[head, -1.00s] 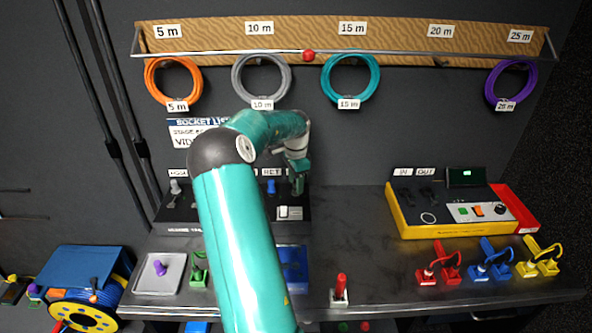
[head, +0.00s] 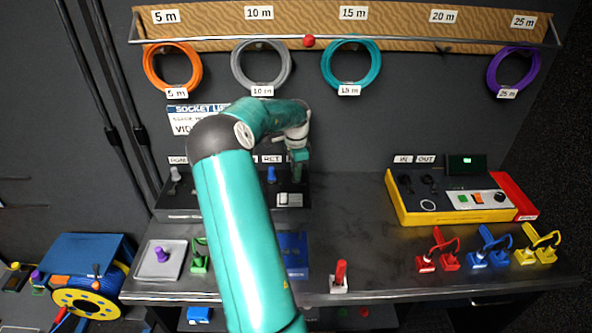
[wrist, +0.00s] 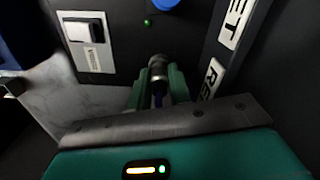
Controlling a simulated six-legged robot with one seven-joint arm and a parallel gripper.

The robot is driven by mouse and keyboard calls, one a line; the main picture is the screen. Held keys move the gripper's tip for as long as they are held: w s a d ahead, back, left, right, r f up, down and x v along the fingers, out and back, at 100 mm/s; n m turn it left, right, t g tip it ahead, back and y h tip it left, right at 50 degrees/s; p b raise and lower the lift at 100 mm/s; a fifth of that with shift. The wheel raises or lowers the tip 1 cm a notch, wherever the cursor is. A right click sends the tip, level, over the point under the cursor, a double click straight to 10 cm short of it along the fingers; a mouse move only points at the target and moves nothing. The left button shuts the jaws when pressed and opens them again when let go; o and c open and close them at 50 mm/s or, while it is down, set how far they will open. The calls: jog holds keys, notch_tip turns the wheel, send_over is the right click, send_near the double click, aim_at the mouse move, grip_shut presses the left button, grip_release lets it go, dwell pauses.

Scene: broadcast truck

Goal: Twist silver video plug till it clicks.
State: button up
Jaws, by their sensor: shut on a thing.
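My gripper (wrist: 158,88) is shut on the silver video plug (wrist: 157,66), with one green finger on each side of it. The plug's metal end points at the dark socket panel (wrist: 105,65). A dark blue part shows between the fingers behind the metal. Whether the plug is fully seated or locked cannot be told. In the head view my gripper (head: 299,172) is at the right part of the panel, beside the blue plug (head: 271,175). The silver plug cannot be made out there.
A white rocker switch (wrist: 86,30) and a small green light (wrist: 148,22) are on the panel near my gripper. A yellow-edged console (head: 450,209) stands at the right. Red, blue and yellow cabled plugs line the bench front.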

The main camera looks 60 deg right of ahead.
jog(key=shift+m, duration=1.2)
jog(key=m, duration=0.2)
jog(key=shift+m, duration=0.7)
jog(key=m, duration=0.3)
jog(key=shift+f, duration=0.1)
jog(key=shift+m, duration=0.3)
